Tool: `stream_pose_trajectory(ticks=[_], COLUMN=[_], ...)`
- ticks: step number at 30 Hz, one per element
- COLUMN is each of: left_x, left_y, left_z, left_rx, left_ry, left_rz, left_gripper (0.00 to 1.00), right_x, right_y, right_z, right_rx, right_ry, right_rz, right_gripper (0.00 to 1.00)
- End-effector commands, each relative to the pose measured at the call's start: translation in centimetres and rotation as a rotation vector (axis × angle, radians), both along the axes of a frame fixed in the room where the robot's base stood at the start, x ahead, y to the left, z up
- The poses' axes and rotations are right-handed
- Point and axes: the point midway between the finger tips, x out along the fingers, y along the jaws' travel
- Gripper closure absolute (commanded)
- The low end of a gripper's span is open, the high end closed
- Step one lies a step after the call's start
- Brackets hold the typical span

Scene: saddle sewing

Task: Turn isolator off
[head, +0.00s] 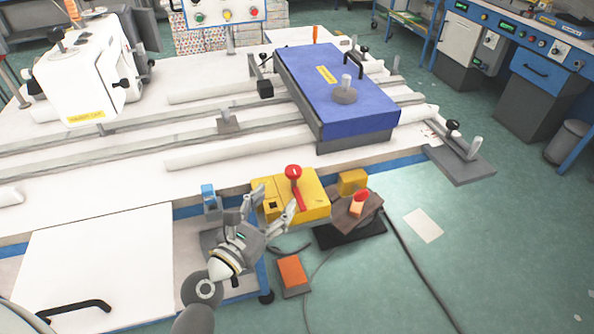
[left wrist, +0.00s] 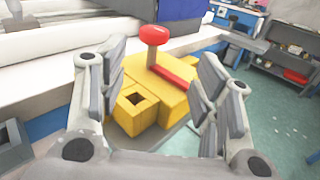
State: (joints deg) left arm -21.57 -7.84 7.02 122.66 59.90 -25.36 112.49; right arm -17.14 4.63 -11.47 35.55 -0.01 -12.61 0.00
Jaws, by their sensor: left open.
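The isolator is a yellow box (head: 315,206) at the table's front edge, with a red knob (head: 293,171) on a stalk and a red lever on its top. A square dark opening shows in the box's near part. My left gripper (head: 273,199) is open and empty, just in front of and left of the box. It appears apart from the red knob. My right gripper is not in view.
A second yellow box (head: 352,182) with a brown, red-topped pedal unit (head: 357,208) stands to the right. An orange pedal (head: 291,270) and cables lie on the floor. A blue block (head: 208,195) sits left of my gripper. The white table (head: 110,170) carries rails and a blue-covered board (head: 335,95).

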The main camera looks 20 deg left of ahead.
Motion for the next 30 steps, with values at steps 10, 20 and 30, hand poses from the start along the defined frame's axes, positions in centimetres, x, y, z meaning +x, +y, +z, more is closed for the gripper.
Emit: stream_pose_trajectory(ticks=[10, 20, 30], left_x=[3.0, 8.7, 10.9], left_y=[0.1, -1.0, -1.4], left_z=[0.6, 0.5, 0.3], left_rx=[-0.089, -0.087, -0.084], left_ry=[-0.007, -0.004, -0.003], left_rz=[0.029, 0.028, 0.028], left_gripper=[0.42, 0.42, 0.42], right_x=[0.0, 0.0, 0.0], right_y=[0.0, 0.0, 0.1], right_z=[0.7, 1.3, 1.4], right_rx=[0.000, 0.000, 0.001], right_ry=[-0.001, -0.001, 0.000], right_rz=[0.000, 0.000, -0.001], right_gripper=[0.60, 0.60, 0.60])
